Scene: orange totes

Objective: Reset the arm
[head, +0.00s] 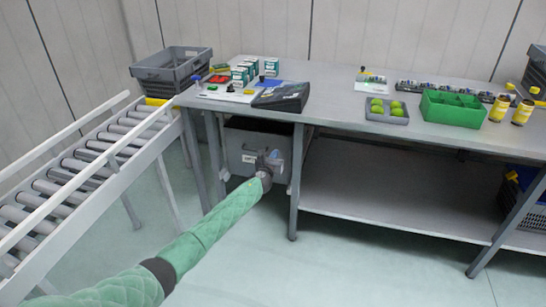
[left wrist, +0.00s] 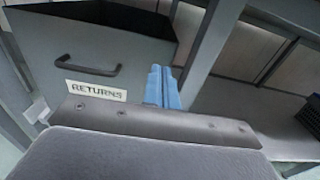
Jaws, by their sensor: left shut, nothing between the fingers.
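My left arm, in a green quilted sleeve, reaches in from the lower left of the head view. My left gripper (head: 272,158) is in front of a grey drawer (head: 243,148) under the table's left end. In the left wrist view the gripper's blue fingers (left wrist: 163,87) are together with nothing between them. The drawer's front (left wrist: 60,50) shows there with a dark handle and a "RETURNS" label. The drawer looks partly open at the top, with a dark inside. I cannot tell whether the fingers touch it. My right gripper is not in view.
A grey table (head: 330,95) stands above a lower shelf (head: 380,195). On it are a green bin (head: 453,110), a grey tray (head: 386,112) with green balls, and boxes (head: 240,75). A roller conveyor (head: 85,165) is at left. Open floor lies in front.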

